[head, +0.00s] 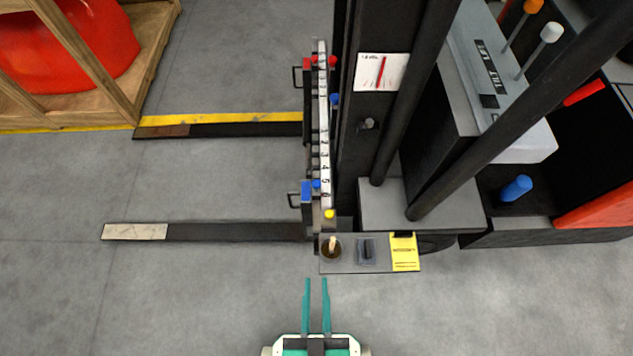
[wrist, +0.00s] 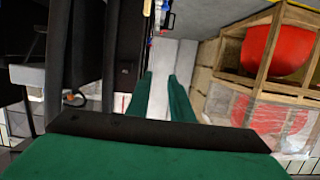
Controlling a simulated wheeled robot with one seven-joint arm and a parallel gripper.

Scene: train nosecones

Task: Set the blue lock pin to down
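The blue lock pin (head: 306,195) is on the near fork's hanger, at the lower end of the forklift's numbered carriage scale. A dark loop handle (head: 293,199) sticks out on its left. I cannot tell from here whether it is up or down. A small blue part also shows near the top of the wrist view (wrist: 169,20), too small to name surely. My gripper (head: 316,282) is below the pin in the head view, clear of the carriage. Its two green fingers are apart with nothing between them; they also show in the wrist view (wrist: 160,77).
A similar red pin (head: 306,70) is on the far fork's hanger. The near fork (head: 230,232) reaches left. A small shelf (head: 345,266) with a brush pot and yellow pad (head: 404,252) lies right of my fingers. The mast (head: 365,140) stands right. Floor is clear at lower left.

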